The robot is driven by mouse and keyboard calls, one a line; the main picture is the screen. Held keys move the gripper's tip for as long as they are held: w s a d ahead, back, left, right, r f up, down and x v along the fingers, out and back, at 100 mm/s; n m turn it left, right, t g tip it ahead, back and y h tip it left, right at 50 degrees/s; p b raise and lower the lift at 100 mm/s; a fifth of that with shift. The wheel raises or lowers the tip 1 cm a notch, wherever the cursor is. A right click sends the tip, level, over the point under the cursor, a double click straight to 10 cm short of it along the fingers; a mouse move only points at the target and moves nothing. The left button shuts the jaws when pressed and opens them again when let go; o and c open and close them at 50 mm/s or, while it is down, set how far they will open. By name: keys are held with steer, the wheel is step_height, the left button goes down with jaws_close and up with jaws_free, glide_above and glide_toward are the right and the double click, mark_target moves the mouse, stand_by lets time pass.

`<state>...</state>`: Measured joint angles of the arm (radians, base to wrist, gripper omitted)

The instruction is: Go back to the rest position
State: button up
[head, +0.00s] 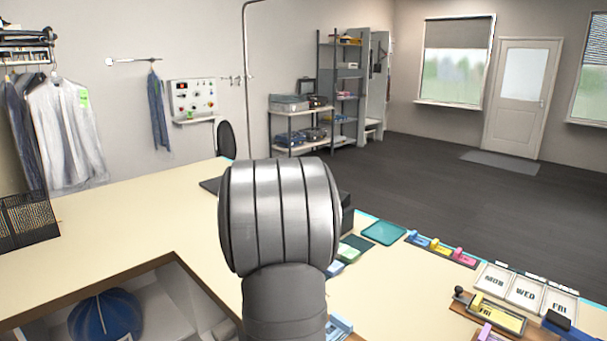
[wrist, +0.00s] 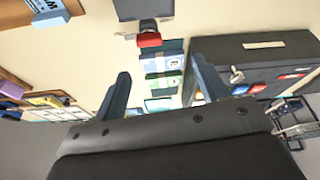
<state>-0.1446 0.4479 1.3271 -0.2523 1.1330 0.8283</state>
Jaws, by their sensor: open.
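My gripper (wrist: 160,88) shows in the wrist view with its two dark fingers apart and nothing between them. It hangs above the cream counter (wrist: 110,45). Beyond the fingers lie a blue card and a green card (wrist: 165,85) on dark holders, with a red-topped item (wrist: 149,40) farther off. In the head view my own grey arm link fills the middle and hides the gripper and part of the counter (head: 410,290).
A dark box (wrist: 255,60) stands right of the fingers in the wrist view. A teal tray (head: 384,232), day-marked cards (head: 525,291) and a stamp tray (head: 490,315) lie on the counter's right side. Clothes (head: 65,130) hang at left above a black mesh basket (head: 28,220).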

steer(key=shift+w+d+f+n+t+y, duration=0.2)
steer(key=shift+w+d+f+n+y, duration=0.3)
steer(key=shift+f+n, duration=0.85)
steer(key=shift+w+d+f+n+t+y, duration=0.3)
steer(key=shift+d+f+n, duration=0.45)
steer(key=shift+f, duration=1)
steer(key=shift+w+d+f+n+t+y, duration=0.1)
steer(key=shift+w+d+f+n+y, duration=0.3)
steer(key=shift+f+n, duration=1)
steer(key=shift+w+d+f, duration=0.1)
steer(key=shift+w+f, duration=0.05)
steer(key=o, duration=0.7)
steer(key=s+a+r+n+g, duration=0.1)
steer(key=s+a+r+n, duration=0.1)
steer(key=r, duration=0.2)
steer(key=s+a+r+n+g, duration=0.1)
steer(key=s+a+r+n, duration=0.1)
steer(key=s+r+n, duration=0.1)
steer(key=s+a+r+n+g, duration=0.2)
steer(key=r+n, duration=0.1)
steer(key=r, duration=0.3)
steer(key=shift+s+a, duration=0.2)
steer(key=shift+a, duration=0.05)
steer(key=shift+n, duration=0.5)
steer(key=f, duration=0.9)
steer(key=shift+s+a+f, duration=0.15)
steer(key=shift+s, duration=0.2)
